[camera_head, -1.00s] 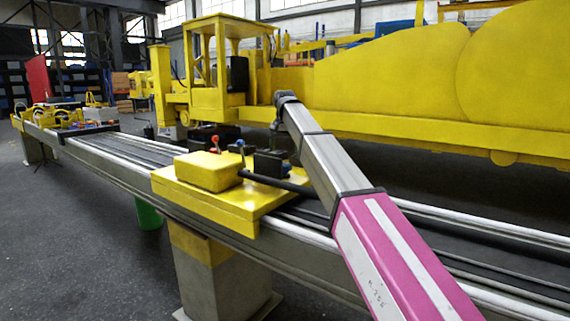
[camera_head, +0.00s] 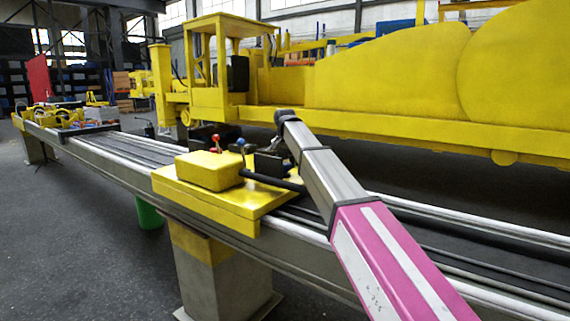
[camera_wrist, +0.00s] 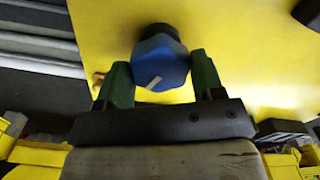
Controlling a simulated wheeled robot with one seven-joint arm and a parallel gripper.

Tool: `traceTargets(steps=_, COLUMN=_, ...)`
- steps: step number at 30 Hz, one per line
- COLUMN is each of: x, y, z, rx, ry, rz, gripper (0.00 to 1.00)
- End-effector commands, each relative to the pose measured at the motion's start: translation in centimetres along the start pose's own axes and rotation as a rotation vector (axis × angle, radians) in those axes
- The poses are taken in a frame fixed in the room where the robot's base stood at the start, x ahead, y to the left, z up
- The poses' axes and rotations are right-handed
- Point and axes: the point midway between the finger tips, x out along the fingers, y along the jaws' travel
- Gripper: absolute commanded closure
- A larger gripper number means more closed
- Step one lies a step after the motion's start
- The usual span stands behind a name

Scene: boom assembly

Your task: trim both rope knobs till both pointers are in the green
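A blue knob (camera_wrist: 160,62) with a white pointer line on its face shows in the wrist view, above a yellow surface. My gripper (camera_wrist: 160,75) has its two green fingers apart, one on each side of the knob, with hardly any gap showing; I cannot tell whether they touch it. In the head view, a blue-topped knob (camera_head: 241,143) and a red-topped one (camera_head: 216,139) stand behind a yellow box (camera_head: 209,171) on the yellow plate (camera_head: 240,211). My gripper's fingers are not clear there. No pointer gauge or green zone can be made out.
The yellow plate sits on a long grey rail bench (camera_head: 110,166). A black hose (camera_head: 272,181) runs beside the yellow box. A large yellow machine (camera_head: 400,80) stands behind. A dark round part (camera_wrist: 308,12) shows at the wrist view's top right corner.

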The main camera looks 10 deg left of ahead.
Motion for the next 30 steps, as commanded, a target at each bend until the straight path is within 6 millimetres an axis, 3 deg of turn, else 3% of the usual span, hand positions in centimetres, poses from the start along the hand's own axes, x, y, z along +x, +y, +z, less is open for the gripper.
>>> traceTargets(steps=7, x=-0.02, y=0.00, z=0.00, rx=-0.038, ry=0.000, rz=0.000, gripper=0.62)
traceTargets(steps=19, x=-0.04, y=-0.01, z=0.01, rx=-0.330, ry=-0.001, rz=0.000, gripper=0.62)
traceTargets(steps=30, x=-0.05, y=-0.01, z=0.01, rx=-0.351, ry=-0.001, rz=0.000, gripper=0.62)
